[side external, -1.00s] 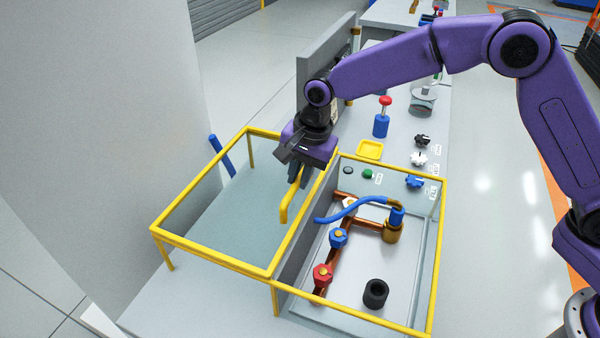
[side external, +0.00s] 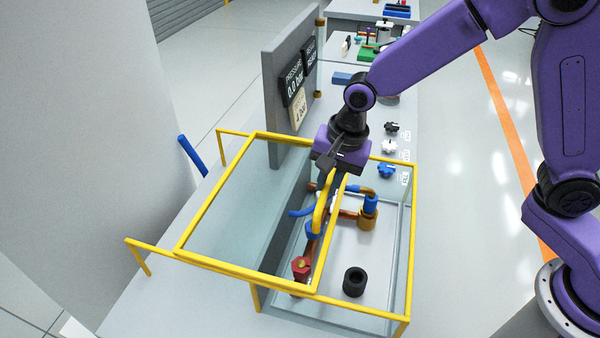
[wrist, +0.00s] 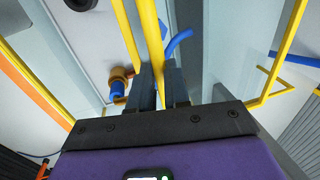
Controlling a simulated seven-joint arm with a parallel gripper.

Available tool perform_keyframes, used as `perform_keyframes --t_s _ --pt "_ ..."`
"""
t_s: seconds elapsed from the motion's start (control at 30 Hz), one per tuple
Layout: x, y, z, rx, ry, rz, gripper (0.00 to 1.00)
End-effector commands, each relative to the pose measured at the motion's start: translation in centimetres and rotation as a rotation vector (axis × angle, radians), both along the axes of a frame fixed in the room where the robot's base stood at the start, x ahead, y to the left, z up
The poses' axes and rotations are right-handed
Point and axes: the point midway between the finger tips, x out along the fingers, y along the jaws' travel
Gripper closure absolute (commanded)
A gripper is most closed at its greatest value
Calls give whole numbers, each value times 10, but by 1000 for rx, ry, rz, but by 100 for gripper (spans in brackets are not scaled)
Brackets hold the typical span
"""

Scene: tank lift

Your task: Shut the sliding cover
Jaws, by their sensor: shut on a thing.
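The sliding cover (side external: 215,193) is a clear pane in a yellow frame. It lies partly over the tank (side external: 410,240) and partly over the rails to the left, so the tank's right part is uncovered. My gripper (side external: 333,184) is shut on the cover's yellow handle (side external: 319,218), near the cover's right edge. In the wrist view my gripper (wrist: 161,88) has the yellow handle (wrist: 150,40) between its two dark fingers. The fingertips are partly hidden in the side view.
In the tank are a red valve (side external: 301,268), a black cylinder (side external: 355,281), a brass fitting (side external: 368,220) and a blue hose (side external: 300,212). A grey display panel (side external: 284,110) stands behind the cover.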

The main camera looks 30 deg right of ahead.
Motion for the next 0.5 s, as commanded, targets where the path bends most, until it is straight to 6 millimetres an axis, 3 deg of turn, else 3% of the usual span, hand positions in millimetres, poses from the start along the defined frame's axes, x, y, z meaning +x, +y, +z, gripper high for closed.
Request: perform_keyframes --t_s 0.5 --pt "-82 -83 1 1 -1 0 100"
